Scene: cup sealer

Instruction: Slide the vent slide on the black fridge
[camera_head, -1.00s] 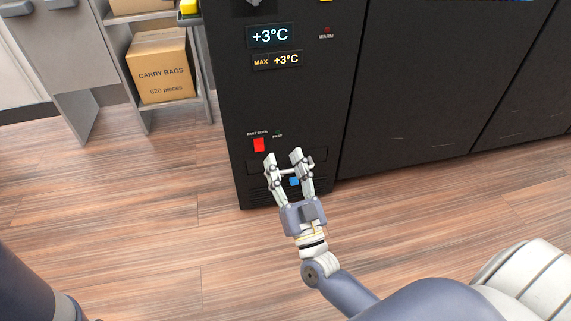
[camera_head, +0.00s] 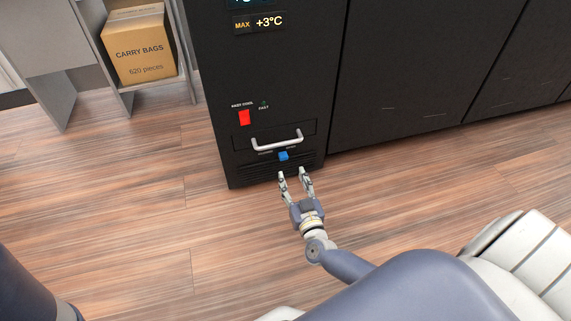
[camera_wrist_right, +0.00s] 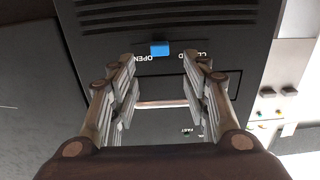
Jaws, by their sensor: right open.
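The black fridge (camera_head: 270,60) stands at the back, its lower panel facing me. The vent slide is a small blue knob (camera_head: 283,156) below a silver drawer handle (camera_head: 277,139). My right gripper (camera_head: 293,175) is open and empty, just below and in front of the knob in the head view. In the right wrist view the blue knob (camera_wrist_right: 160,48) shows just past the open fingers (camera_wrist_right: 160,66), between the labels OPEN and another partly hidden word. The fingers are not around the knob. My left gripper is not in view.
A red switch (camera_head: 244,118) sits above the drawer handle on the fridge. A carry bags box (camera_head: 140,48) stands on a shelf at the left. The wooden floor (camera_head: 130,200) in front of the fridge is clear.

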